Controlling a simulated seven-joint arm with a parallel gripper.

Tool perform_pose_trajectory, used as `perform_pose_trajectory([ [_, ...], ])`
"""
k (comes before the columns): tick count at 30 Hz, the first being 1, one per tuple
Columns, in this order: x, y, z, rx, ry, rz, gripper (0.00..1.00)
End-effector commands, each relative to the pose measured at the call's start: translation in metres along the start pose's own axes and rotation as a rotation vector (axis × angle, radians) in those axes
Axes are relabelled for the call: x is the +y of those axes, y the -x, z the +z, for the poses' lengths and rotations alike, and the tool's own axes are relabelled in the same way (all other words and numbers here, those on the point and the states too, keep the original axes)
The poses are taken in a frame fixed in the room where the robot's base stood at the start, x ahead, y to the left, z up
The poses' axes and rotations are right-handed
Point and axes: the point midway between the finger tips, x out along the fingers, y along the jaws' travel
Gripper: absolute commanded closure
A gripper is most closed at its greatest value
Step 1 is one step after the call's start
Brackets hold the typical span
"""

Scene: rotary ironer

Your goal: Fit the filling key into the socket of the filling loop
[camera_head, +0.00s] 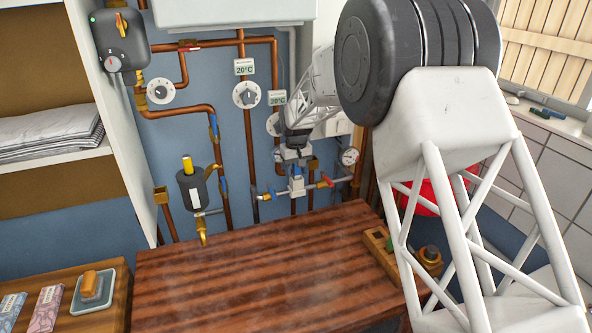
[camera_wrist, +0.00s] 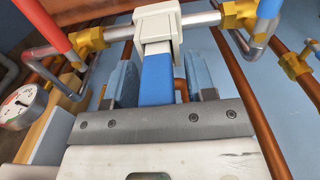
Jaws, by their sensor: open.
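The filling loop (camera_head: 297,188) runs along the blue wall, with a white block on its pipe. In the wrist view the filling loop's white block (camera_wrist: 157,25) is at top centre. The filling key (camera_wrist: 157,86), a blue bar with a pale far end, runs straight up to this block and meets its underside; how deep it sits is hidden. My gripper (camera_wrist: 160,82) is open, with one finger on each side of the key and a gap on both sides. In the head view my gripper (camera_head: 294,158) is just above the loop; the key is hard to make out there.
A red handle (camera_wrist: 45,24) and a blue handle (camera_wrist: 269,8) flank the block. A pressure gauge (camera_head: 349,156) is close right of my gripper. Copper pipes (camera_head: 249,140) run behind. The wooden counter (camera_head: 240,265) below is mostly clear, with a wooden holder (camera_head: 383,250) at its right.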

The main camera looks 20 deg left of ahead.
Motion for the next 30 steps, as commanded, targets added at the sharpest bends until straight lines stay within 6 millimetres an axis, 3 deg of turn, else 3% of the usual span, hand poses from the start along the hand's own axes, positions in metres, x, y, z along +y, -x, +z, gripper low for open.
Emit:
perform_pose_trajectory([
  [8,0.0,0.018,-0.001,0.002,0.0,0.0,0.5],
  [24,0.0,0.098,0.0,0.002,0.0,0.0,0.5],
  [30,0.0,0.117,0.0,0.001,0.0,0.0,0.5],
])
